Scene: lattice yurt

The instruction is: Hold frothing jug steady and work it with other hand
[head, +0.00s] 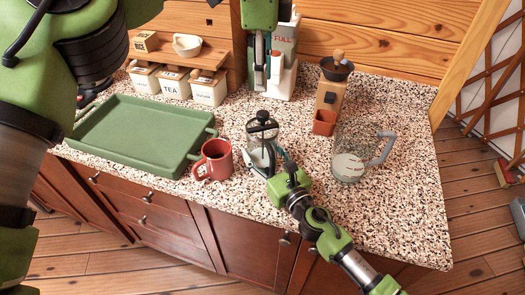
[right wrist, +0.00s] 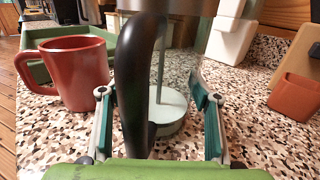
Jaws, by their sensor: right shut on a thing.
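The frothing jug (head: 262,136) stands upright on the speckled counter, a clear glass jug with a dark knob on a rod above its lid. Its black handle (right wrist: 138,85) fills the middle of the right wrist view, with some whitish content low in the glass behind it. My right gripper (head: 270,162) reaches in from the lower right and is shut on the handle, one finger on each side. My left gripper (head: 260,86) points down from the top, above and behind the knob in the picture, apart from it. Its fingers show nearly edge-on, so their opening is unclear.
A red mug (head: 216,160) stands close left of the jug, beside a green tray (head: 135,163). Canisters (head: 208,92) line the back left. The front right counter is clear.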

